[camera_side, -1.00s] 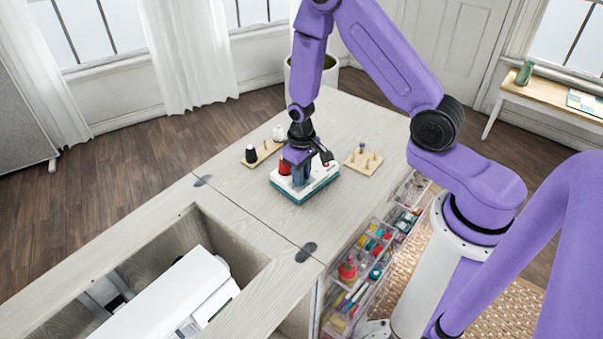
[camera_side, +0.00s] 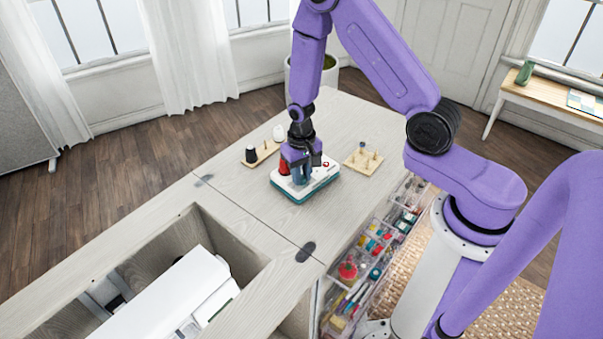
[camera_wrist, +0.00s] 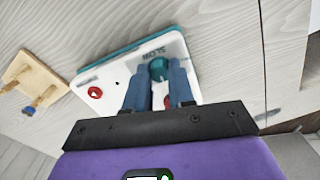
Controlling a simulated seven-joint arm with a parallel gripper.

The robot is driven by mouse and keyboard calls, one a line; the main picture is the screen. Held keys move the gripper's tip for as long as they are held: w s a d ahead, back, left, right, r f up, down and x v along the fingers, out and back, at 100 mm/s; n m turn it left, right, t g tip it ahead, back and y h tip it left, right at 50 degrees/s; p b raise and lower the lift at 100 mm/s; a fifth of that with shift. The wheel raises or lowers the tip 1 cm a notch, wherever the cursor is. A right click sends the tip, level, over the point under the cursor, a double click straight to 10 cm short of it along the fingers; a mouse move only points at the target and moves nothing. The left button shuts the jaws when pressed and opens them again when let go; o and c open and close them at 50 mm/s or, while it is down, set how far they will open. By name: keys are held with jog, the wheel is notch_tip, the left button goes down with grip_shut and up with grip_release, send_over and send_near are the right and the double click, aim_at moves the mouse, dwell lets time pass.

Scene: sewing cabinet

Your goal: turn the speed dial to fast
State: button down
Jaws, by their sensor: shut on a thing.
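The control box (camera_side: 318,186), white on top with a teal base, sits on the cabinet top under my gripper. Its teal dial (camera_wrist: 159,69) shows between my gripper's fingers in the wrist view, beside the word SLOW on the panel. My gripper (camera_wrist: 160,85) points down at the box and is shut on the dial; it also shows in the side view (camera_side: 300,181). A red button with a white mark (camera_wrist: 95,92) lies on the panel to the left of the fingers. Another red part (camera_side: 284,168) is partly hidden behind my gripper. The dial's pointer and the FAST mark are not visible.
A wooden rack with pegs (camera_side: 363,160) stands to the right of the box. A thread stand with a black spool (camera_side: 251,155) and a white spool (camera_side: 279,133) stands behind left. An open well with a white machine (camera_side: 170,300) lies at front left.

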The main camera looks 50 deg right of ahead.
jog(key=c, duration=1)
grip_release()
jog(key=shift+o, duration=0.2)
jog(key=shift+r, duration=0.1)
notch_tip(320, 180, up, 17)
jog(key=shift+r, duration=0.15)
